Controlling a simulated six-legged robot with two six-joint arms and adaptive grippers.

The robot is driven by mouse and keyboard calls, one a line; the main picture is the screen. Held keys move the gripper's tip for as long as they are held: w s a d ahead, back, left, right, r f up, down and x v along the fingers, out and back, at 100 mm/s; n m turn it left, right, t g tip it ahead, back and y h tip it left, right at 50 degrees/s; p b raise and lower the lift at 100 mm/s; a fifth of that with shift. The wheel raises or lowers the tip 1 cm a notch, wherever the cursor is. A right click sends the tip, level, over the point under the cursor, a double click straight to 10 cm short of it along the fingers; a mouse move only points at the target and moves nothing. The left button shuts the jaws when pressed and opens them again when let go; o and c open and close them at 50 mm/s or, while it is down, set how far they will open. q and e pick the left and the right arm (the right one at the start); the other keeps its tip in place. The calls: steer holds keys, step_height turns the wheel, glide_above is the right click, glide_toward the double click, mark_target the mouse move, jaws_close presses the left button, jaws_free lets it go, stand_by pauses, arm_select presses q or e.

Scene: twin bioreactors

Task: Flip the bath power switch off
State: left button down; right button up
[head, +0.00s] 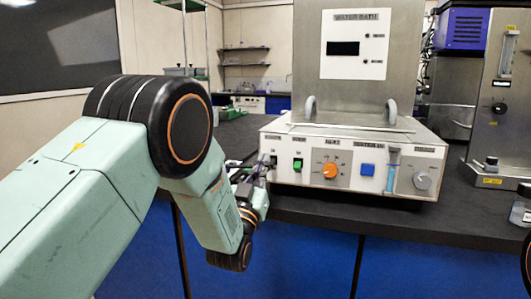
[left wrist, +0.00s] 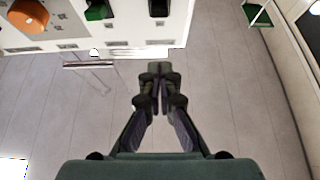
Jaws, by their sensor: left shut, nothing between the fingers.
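The water bath's white control panel (head: 350,164) stands on the dark bench in the head view. A small black switch (head: 273,160) sits at its left end, with a green rocker switch (head: 298,164) just right of it. The small labels are too blurred to tell which is the power switch. My left gripper (head: 262,172) is shut and empty, close to the panel's left end. In the left wrist view the shut fingertips (left wrist: 157,69) point toward the black switch (left wrist: 158,8), apart from it in the picture; the green switch (left wrist: 97,10) is to its left. Switch positions are unclear.
The panel also has an orange knob (head: 331,170), a blue button (head: 367,169) and a grey knob (head: 422,180). Two grey handles stand above it. A metal unit (head: 500,110) stands at the right. The bench edge runs below the panel, above blue cabinets (head: 320,255).

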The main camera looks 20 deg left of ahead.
arm_select(q)
steer(key=f+v, duration=0.1)
steer(key=v, duration=0.5)
steer(key=shift+w+a+p, duration=0.15)
steer(key=shift+w+p, duration=0.2)
steer(key=shift+s+r, duration=0.1)
steer(key=shift+s, duration=0.05)
steer(key=s+a+f+g, duration=0.1)
steer(key=s+f+g, duration=0.25)
steer(key=f, duration=0.45)
steer(key=s+f+g, duration=0.3)
steer(key=f+g, duration=0.2)
steer(key=f, duration=0.4)
steer(key=s+a+f+g, duration=0.1)
steer(key=s+f+g, duration=0.3)
steer(key=f, duration=0.4)
steer(key=s+f+g, duration=0.3)
steer(key=s+f, duration=0.1)
steer(key=s, duration=0.7)
steer(key=s+f+g+p, duration=0.1)
steer(key=s+f+g, duration=0.3)
steer(key=s, duration=0.7)
steer(key=s+a+f+g+p, duration=0.1)
steer(key=s+f+g, duration=0.3)
steer(key=s, duration=0.8)
steer(key=shift+n+y, duration=0.3)
steer(key=shift+n, duration=0.1)
